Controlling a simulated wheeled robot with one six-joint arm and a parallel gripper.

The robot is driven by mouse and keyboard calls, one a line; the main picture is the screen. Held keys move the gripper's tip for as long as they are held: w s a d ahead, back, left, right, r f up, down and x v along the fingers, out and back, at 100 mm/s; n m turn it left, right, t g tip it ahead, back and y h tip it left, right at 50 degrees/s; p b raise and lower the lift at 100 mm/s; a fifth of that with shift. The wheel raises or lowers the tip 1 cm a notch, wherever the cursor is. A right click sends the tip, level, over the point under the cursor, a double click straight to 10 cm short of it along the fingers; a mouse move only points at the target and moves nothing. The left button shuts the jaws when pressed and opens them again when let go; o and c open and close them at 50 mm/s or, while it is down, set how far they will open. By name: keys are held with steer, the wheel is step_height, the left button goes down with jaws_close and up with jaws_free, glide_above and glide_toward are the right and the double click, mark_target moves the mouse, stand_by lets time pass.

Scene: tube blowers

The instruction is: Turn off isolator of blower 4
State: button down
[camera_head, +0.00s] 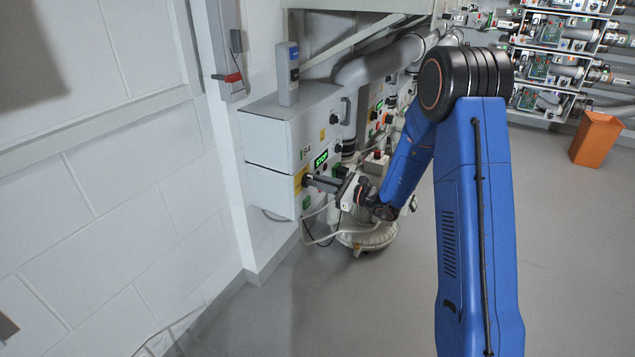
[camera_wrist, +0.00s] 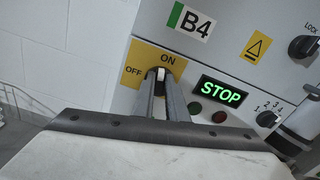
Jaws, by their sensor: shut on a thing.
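The isolator (camera_wrist: 161,73) of blower 4 is a rotary switch on a yellow plate marked ON at the top and OFF at the left. Its pale handle tip points up toward ON in the wrist view. My gripper (camera_wrist: 158,90) has its two fingers shut on the isolator handle, and they hide most of it. The B4 label (camera_wrist: 190,22) is on the panel above. In the head view, my gripper (camera_head: 308,181) reaches from the right to the yellow isolator plate (camera_head: 300,178) on the front of the grey B4 cabinet (camera_head: 292,138).
A green lit STOP display (camera_wrist: 221,94), a green button (camera_wrist: 194,108), a red button (camera_wrist: 219,117) and a numbered selector (camera_wrist: 267,118) sit right of the isolator. A LOCK knob (camera_wrist: 303,46) is at upper right. The white wall (camera_head: 130,215) stands left; grey floor (camera_head: 400,290) is open.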

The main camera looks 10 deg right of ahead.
steer(key=shift+s+a+f+n, duration=0.1)
steer(key=shift+s+f+n, duration=0.1)
steer(key=shift+n, duration=2.35)
steer(key=shift+s+a+f+n, duration=0.1)
steer(key=shift+f+n, duration=0.15)
steer(key=shift+n, duration=2.25)
steer(key=shift+s+a+f+n, duration=0.1)
steer(key=shift+f+n, duration=0.1)
steer(key=shift+n, duration=2.35)
steer(key=c, duration=1.8)
jaws_free()
steer(key=shift+o, duration=0.2)
steer(key=v, duration=1.7)
steer(key=shift+s+d, duration=0.15)
steer(key=shift+d, duration=0.05)
steer(key=shift+r, duration=0.1)
